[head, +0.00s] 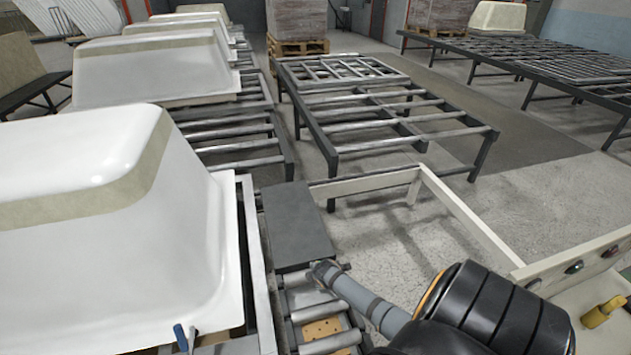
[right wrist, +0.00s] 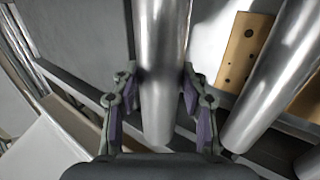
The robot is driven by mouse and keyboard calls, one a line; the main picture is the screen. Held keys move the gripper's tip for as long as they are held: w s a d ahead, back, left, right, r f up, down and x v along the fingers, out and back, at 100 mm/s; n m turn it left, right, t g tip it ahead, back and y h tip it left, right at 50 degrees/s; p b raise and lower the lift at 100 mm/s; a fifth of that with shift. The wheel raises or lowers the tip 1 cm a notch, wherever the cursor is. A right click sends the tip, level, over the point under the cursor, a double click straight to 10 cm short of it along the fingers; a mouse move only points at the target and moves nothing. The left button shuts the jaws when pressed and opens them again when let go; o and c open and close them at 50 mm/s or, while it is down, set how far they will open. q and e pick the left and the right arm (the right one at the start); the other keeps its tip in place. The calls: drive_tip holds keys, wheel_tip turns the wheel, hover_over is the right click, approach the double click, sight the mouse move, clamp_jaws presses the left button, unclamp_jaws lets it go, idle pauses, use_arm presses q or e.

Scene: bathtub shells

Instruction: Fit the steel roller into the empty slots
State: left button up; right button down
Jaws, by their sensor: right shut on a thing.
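In the right wrist view my right gripper (right wrist: 158,105) is shut on a shiny steel roller (right wrist: 162,55). Its purple-padded fingers touch the roller on both sides, and the roller runs away from the camera past a dark frame rail (right wrist: 80,82). I cannot tell whether the roller's far end rests in a slot; the empty slots cannot be made out. In the head view my right arm reaches in from the lower right, but its gripper and the held roller cannot be made out. My left gripper is not in view.
Fixed rollers (head: 316,309) lie at the bottom centre, over a tan plate with holes (head: 322,328). A white bathtub shell (head: 90,240) stands at left. A dark flat plate (head: 297,225) sits beside it. A cream rail (head: 465,215) borders clear floor at right.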

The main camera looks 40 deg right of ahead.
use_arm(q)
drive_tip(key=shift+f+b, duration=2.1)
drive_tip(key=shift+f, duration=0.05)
use_arm(e)
drive_tip(key=shift+f, duration=2.7)
drive_tip(key=c, duration=0.6)
unclamp_jaws()
drive_tip(key=shift+r, duration=0.1)
drive_tip(key=shift+c, duration=0.2)
